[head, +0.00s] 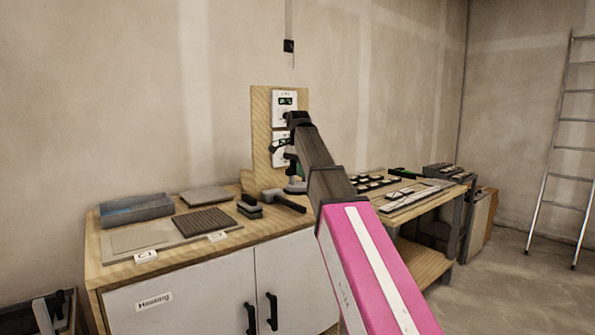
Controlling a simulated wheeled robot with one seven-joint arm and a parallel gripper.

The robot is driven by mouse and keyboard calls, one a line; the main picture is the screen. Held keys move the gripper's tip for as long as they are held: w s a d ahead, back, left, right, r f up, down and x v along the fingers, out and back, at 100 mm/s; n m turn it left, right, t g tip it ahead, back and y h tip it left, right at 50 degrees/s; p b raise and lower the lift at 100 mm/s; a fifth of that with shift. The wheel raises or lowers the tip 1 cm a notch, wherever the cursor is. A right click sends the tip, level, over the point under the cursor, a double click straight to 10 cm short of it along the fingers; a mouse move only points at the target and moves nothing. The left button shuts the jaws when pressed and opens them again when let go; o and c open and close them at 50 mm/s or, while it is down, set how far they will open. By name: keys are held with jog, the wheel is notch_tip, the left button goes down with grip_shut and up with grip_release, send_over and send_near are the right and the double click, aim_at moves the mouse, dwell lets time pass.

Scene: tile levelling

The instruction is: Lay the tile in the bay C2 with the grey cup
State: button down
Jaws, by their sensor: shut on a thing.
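My arm reaches back over the bench, and my gripper (291,166) hangs down at its far end, small and partly hidden by my own arm. It is shut on what looks like the grey cup (295,187), a pale grey round-based piece low at the bench's back right. A flat grey tile (206,196) lies at the back of the bench, apart from the gripper. A brown ribbed bed (207,221) fills the bay with the right-hand label (217,237), too small to read surely. The left bay (137,239), labelled C1 (145,257), has a smooth beige surface.
A grey-blue tub (136,209) stands at the back left. A dark brush-like block (249,207) and a black-handled mallet (275,200) lie right of the bays. A wooden panel (262,150) with displays rises behind. A second table (420,208) holds small parts.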

jog(key=shift+s+d+f, duration=0.2)
jog(key=shift+d+f, duration=0.15)
jog(key=shift+f, duration=0.1)
jog(key=s+d+f+n, duration=0.7)
jog(key=s+d+f, duration=0.1)
jog(key=d+f, duration=0.1)
jog(key=shift+s+d+f+n, duration=0.15)
jog(key=shift+d+f+n, duration=0.2)
jog(key=shift+d, duration=0.25)
